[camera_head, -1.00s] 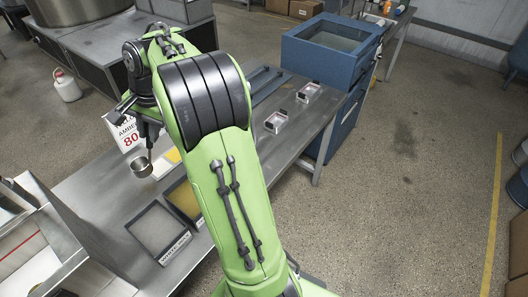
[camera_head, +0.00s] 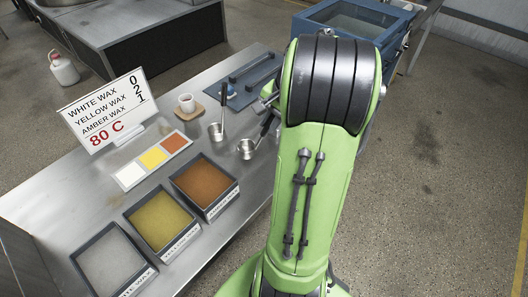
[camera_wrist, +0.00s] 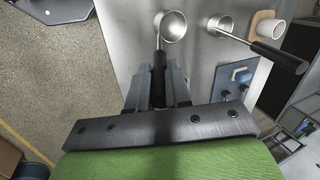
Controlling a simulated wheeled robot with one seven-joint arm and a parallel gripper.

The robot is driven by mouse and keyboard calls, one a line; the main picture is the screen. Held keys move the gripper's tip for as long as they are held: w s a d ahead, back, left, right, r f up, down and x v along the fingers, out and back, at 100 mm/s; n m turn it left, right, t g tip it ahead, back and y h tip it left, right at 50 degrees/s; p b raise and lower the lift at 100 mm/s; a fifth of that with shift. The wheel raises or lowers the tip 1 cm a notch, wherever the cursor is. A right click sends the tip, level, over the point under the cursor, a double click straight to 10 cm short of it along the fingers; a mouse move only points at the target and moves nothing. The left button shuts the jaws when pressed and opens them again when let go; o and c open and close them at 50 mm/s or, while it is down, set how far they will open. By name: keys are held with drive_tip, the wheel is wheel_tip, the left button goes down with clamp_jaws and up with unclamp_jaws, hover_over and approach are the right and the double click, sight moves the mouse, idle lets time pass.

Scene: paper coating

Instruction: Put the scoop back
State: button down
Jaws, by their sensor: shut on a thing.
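A metal scoop with a black handle (camera_head: 246,148) is in my gripper. In the wrist view its round cup (camera_wrist: 173,26) points away from me and its handle runs back between the fingers of my gripper (camera_wrist: 159,88), which are shut on it. I cannot tell whether the held scoop touches the table (camera_head: 60,207).
A white cup (camera_head: 186,102) sits on a wooden coaster behind the scoops, near a blue mat (camera_head: 243,98) with tools. Trays of amber (camera_head: 204,182), yellow (camera_head: 159,218) and white wax (camera_head: 110,260) line the front.

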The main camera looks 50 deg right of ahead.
wheel_tip(320, 180, down, 7)
drive_tip(key=b, duration=0.1)
drive_tip(key=shift+b, duration=0.35)
drive_tip(key=shift+w, duration=0.1)
drive_tip(key=c, duration=1.1)
unclamp_jaws()
drive_tip(key=shift+o, duration=0.2)
